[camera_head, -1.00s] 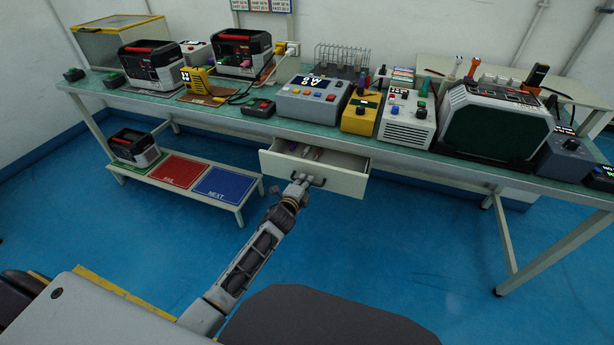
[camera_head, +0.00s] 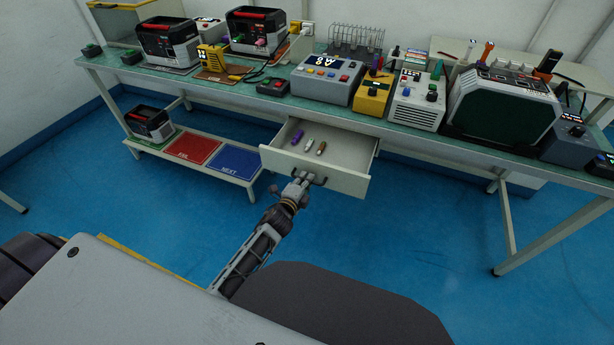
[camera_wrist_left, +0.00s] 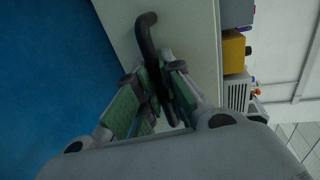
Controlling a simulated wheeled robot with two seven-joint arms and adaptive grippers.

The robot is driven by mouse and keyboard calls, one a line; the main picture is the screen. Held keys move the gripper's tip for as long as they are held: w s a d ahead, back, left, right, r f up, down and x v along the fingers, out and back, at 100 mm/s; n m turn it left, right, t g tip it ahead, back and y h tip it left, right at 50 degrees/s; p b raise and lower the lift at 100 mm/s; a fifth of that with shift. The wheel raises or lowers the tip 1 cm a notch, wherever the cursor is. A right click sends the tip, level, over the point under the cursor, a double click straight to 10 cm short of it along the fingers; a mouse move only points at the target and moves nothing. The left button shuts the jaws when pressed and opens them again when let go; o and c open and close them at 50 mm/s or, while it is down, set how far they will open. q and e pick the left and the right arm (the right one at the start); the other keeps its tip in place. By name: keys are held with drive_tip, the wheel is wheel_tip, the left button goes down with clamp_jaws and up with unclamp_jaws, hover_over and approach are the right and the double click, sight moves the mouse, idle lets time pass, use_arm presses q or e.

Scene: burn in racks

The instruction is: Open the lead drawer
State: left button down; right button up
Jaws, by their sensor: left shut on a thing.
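The lead drawer (camera_head: 345,182) under the workbench is pulled out, and its inside shows in the head view. A purple lead (camera_head: 297,137), a pale one (camera_head: 308,144) and a brown one (camera_head: 321,148) lie in it. My left gripper (camera_head: 302,176) is at the drawer's front, shut on the dark handle (camera_wrist_left: 149,45). In the left wrist view the gripper's green-padded fingers (camera_wrist_left: 158,90) are on both sides of the handle bar, close to the pale drawer front (camera_wrist_left: 192,40). My right gripper is in neither view.
The green-topped workbench (camera_head: 240,99) carries several instruments, among them a yellow box (camera_head: 371,98) and a large dark-screened unit (camera_head: 505,115). A low shelf with red (camera_head: 192,149) and blue (camera_head: 236,160) panels stands left of the drawer. The blue floor in front is clear.

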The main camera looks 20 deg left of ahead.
use_arm(q)
drive_tip(key=shift+s, duration=0.35)
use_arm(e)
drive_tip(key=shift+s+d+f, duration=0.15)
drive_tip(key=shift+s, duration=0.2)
use_arm(q)
drive_tip(key=c, duration=1.5)
unclamp_jaws()
drive_tip(key=shift+s, duration=0.1)
drive_tip(key=shift+v, duration=5.95)
